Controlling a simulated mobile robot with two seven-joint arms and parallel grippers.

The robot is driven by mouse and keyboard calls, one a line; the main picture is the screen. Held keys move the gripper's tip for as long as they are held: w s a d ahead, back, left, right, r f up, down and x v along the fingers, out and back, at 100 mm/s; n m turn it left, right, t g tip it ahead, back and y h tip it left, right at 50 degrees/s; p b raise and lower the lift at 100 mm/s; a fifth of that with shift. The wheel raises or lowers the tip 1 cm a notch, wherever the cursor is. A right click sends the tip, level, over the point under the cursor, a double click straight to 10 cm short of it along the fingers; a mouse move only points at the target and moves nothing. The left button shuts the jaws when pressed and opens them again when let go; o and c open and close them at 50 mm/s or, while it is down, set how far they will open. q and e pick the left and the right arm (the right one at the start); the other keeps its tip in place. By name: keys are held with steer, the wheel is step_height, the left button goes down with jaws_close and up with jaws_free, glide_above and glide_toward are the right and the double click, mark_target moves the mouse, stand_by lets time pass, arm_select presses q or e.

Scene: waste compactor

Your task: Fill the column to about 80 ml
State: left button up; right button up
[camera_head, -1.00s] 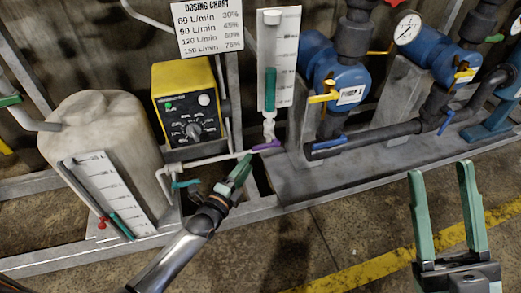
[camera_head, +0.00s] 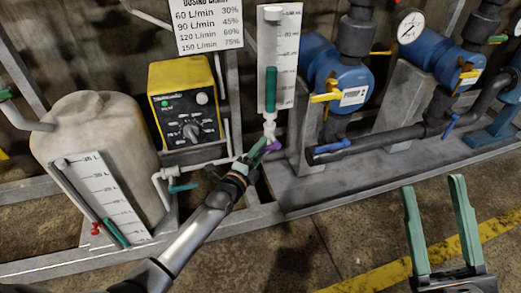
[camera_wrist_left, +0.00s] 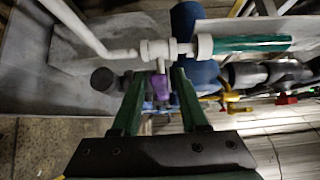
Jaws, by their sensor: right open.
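The clear calibration column (camera_head: 273,42) stands upright against a white scale board (camera_head: 290,60). Green liquid (camera_head: 271,90) fills its lower part to a little under half of the scale; the numbers are too small to read surely. A purple valve handle (camera_head: 274,145) sits below the column and is partly hidden by my left gripper (camera_head: 260,147). In the left wrist view, the purple handle (camera_wrist_left: 161,86) lies between the two green fingers, with gaps beside it. The left gripper is open. My right gripper (camera_head: 436,185) is open and empty over the floor at the right.
A teal valve handle (camera_head: 182,187) is on the pipe left of my left gripper. A yellow dosing pump (camera_head: 186,100), a white tank (camera_head: 95,140) and its slanted gauge (camera_head: 105,195) stand left. Blue pumps (camera_head: 335,82) with pipes stand right. The front floor is clear.

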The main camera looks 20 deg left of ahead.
arm_select(q)
jaws_close()
stand_by(1.2)
